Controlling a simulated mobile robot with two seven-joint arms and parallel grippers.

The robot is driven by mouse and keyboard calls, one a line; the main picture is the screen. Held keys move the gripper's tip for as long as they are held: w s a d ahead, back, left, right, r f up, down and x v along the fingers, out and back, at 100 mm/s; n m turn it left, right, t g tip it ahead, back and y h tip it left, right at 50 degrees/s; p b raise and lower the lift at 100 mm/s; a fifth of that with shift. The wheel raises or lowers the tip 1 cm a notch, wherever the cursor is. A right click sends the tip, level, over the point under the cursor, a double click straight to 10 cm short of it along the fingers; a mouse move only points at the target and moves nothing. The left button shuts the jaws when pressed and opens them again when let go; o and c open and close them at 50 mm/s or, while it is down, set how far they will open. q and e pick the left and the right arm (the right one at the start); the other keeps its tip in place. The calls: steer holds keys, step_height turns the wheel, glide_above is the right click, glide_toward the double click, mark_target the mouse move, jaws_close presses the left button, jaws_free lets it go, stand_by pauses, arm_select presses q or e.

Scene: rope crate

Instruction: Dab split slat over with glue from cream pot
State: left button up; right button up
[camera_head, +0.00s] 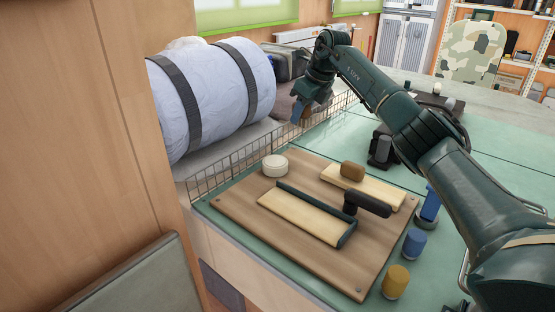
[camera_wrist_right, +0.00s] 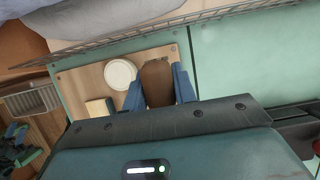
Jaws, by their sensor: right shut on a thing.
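The cream pot (camera_head: 275,165), round and pale, stands at the far left corner of a brown board (camera_head: 240,215); it also shows in the right wrist view (camera_wrist_right: 119,73). One pale slat (camera_head: 300,214) lies in a dark L-shaped edging on the board. Another pale slat (camera_head: 375,188) lies behind it, under a brown block (camera_head: 352,171). I cannot tell which slat is split. My right gripper (camera_head: 299,113) is raised beyond the pot, near the wire rail, shut on a brown rounded thing (camera_wrist_right: 157,82). The thing's lower end is not clear. My left gripper is not in view.
A blue cylinder (camera_head: 414,243) and a yellow one (camera_head: 396,281) stand beside the board. A wire rail (camera_head: 235,172) edges the green bench, with a strapped pale roll (camera_head: 215,95) behind.

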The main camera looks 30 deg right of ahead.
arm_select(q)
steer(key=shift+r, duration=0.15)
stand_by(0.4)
